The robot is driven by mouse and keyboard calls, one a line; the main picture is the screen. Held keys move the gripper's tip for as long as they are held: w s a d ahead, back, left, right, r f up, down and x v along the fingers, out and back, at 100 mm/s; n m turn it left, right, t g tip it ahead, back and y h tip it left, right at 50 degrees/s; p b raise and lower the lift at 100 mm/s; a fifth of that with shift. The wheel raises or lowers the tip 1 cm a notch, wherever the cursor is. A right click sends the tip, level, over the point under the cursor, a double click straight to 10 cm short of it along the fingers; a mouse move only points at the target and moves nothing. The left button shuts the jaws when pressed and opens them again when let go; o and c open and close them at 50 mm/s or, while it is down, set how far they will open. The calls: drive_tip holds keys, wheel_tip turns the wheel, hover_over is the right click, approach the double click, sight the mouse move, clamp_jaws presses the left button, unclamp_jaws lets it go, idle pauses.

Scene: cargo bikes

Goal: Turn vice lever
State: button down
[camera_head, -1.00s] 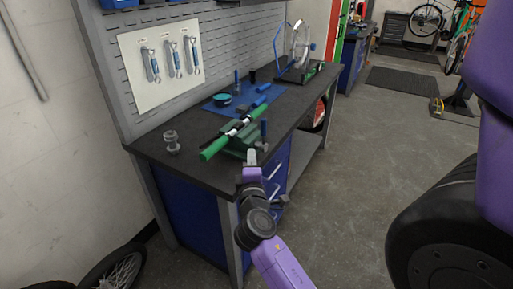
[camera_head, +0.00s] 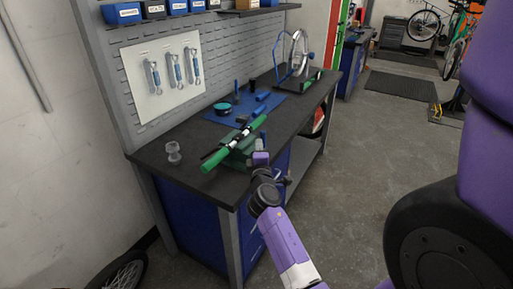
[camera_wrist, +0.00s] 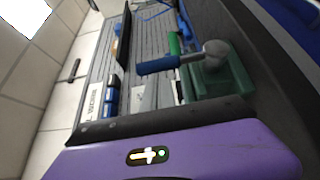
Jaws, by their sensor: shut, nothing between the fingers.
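The green vice (camera_head: 238,158) sits at the front edge of the dark workbench and bears a dark bar with green ends (camera_head: 216,160). Its lever (camera_wrist: 158,64) shows in the wrist view as a blue grip on a metal rod, running to a round grey knob (camera_wrist: 214,48) in front of the vice's green body (camera_wrist: 222,80). My gripper (camera_head: 260,158) is shut and empty, just in front of the vice at about bench height. It hides part of the vice front in the head view. I see no clear contact with the lever.
The workbench (camera_head: 190,180) carries a clear-grey dumbbell-shaped item (camera_head: 173,151), a blue mat (camera_head: 215,116) with tools and a wheel stand (camera_head: 295,65). A perforated back panel (camera_head: 215,60) stands behind.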

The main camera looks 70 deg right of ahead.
drive_tip(key=shift+d+r, duration=0.1)
drive_tip(key=shift+s+d+r, duration=0.25)
drive_tip(key=shift+d+r, duration=0.2)
drive_tip(key=shift+d, duration=0.3)
